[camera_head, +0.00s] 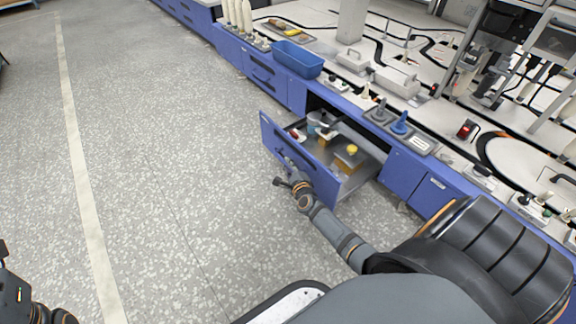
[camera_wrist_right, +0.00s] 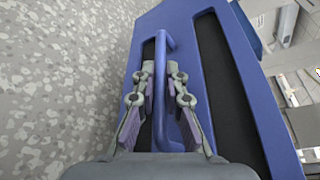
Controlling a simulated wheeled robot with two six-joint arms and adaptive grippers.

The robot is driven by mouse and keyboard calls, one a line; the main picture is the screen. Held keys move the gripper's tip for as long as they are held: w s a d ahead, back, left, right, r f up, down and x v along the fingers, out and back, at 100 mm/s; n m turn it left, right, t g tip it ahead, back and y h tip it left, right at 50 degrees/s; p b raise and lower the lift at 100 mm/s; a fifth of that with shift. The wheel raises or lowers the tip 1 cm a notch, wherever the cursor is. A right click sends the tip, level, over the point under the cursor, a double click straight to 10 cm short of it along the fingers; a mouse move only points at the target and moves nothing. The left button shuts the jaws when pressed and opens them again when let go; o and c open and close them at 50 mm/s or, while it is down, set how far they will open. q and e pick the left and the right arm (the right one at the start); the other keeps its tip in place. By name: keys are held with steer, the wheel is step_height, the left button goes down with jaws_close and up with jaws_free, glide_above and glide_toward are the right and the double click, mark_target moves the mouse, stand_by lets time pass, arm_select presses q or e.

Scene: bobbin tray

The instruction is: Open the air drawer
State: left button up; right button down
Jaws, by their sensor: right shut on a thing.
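The drawer is pulled out from the blue cabinet row, and its blue front (camera_head: 291,143) stands well away from the cabinet. Inside its grey walls (camera_head: 362,176) are a yellow-capped container and several other items. My right gripper (camera_head: 287,173) is at the drawer front in the head view. In the right wrist view my right gripper (camera_wrist_right: 161,98) has its fingers on both sides of the blue bar handle (camera_wrist_right: 160,62) and is shut on it. The drawer front (camera_wrist_right: 238,75) fills the middle of that view. Part of my left arm shows at the lower left of the head view; its fingertips are not visible.
Neighbouring blue cabinet doors (camera_head: 402,172) are shut. The speckled floor (camera_head: 160,150) to the left is clear. Tools and fixtures crowd the worktop.

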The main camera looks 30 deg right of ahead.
steer(key=shift+a, duration=0.1)
steer(key=a, duration=0.3)
steer(key=shift+s+p, duration=0.15)
steer(key=shift+p, duration=0.2)
steer(key=c, duration=1.7)
jaws_free()
steer(key=shift+d, duration=0.1)
steer(key=v, duration=1.2)
steer(key=shift+r, duration=0.1)
